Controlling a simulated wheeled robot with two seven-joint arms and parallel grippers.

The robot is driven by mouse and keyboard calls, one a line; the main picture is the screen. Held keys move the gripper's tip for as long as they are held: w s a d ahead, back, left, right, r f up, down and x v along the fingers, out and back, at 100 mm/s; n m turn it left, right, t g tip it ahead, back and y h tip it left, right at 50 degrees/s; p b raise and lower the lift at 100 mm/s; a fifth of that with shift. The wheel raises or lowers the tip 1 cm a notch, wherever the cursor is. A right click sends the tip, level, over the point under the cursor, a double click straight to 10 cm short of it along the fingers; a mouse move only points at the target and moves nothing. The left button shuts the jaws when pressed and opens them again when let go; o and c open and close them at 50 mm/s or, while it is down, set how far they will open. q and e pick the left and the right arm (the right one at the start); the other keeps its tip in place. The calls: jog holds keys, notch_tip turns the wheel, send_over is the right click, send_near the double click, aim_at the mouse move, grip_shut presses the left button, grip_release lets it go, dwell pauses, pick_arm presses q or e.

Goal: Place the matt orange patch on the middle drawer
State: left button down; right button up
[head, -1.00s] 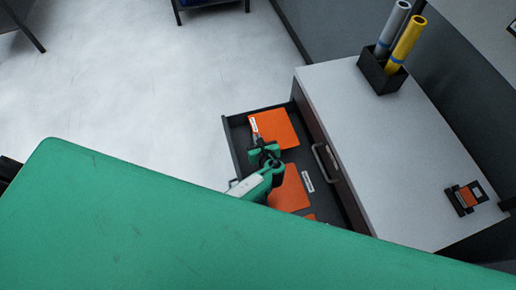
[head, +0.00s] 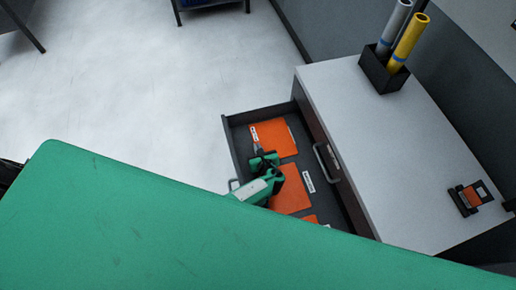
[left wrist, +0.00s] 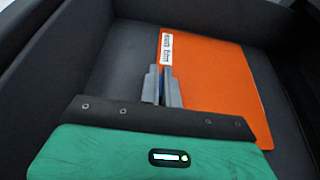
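An orange patch (head: 279,136) with a white printed label is inside the open dark drawer (head: 235,146), at the drawer's far end. It also shows in the left wrist view (left wrist: 215,75). My left gripper (head: 263,160) reaches down into the drawer. Its grey fingers (left wrist: 162,84) are nearly together at the patch's labelled edge and look closed on it. I cannot tell whether the patch lies fully on the drawer floor. Another orange patch (head: 291,190) lies nearer in the drawer, beside a white label (head: 308,182). My right gripper is not in view.
A cabinet with a grey top (head: 365,150) stands right of the drawer, whose handle (head: 327,164) shows. On it are a black holder (head: 383,76) with grey and yellow rolls, and a small black-and-orange item (head: 470,197). A green surface (head: 150,225) fills the foreground.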

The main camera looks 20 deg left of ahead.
pick_arm(q)
jog(key=shift+f, duration=0.2)
jog(key=c, duration=1.6)
grip_release()
jog(key=shift+r, duration=0.1)
jog(key=shift+r, duration=0.2)
jog(key=v, duration=1.2)
jog(key=shift+f, duration=0.1)
